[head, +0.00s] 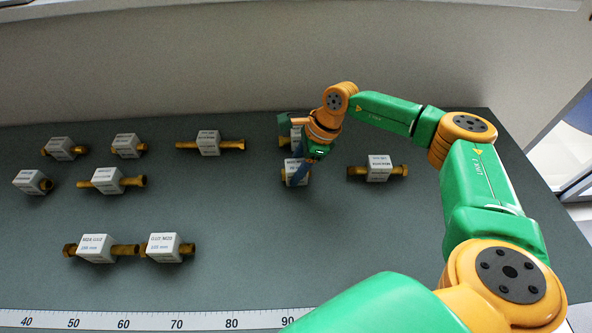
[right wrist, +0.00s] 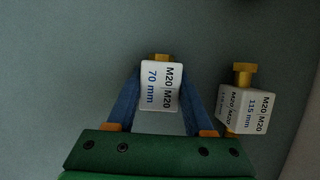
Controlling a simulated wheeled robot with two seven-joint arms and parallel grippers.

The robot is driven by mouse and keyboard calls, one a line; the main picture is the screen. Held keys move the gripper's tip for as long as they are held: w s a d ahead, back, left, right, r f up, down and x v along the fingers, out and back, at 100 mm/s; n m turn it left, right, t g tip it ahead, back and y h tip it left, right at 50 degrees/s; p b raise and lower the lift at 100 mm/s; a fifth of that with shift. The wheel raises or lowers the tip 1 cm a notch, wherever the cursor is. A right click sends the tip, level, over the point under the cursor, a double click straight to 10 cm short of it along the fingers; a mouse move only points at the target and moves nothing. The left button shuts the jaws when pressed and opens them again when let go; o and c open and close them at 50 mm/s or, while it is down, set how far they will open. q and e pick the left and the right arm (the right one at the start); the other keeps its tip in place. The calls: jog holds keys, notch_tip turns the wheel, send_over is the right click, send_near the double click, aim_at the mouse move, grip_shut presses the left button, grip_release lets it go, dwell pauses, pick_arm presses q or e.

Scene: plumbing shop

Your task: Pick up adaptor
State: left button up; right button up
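A small adaptor (right wrist: 160,86) with a white block marked M20 M20 70 mm and brass ends lies between the two blue fingers of my right gripper (right wrist: 161,80) in the right wrist view. The fingers stand one on each side of the block, very close to it; whether they press on it cannot be told. In the head view my right gripper (head: 301,176) reaches down at the table's back, beside this adaptor (head: 292,176), and partly covers it. My left gripper is not in view.
A longer adaptor marked 115 mm (right wrist: 243,108) is close on the right; it also shows in the head view (head: 379,168). Another adaptor (head: 284,142) is partly hidden behind my gripper. Several more lie to the left on the dark table (head: 250,250), with a ruler (head: 150,320) in front.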

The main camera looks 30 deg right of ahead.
grip_shut()
jog(key=shift+w, duration=0.1)
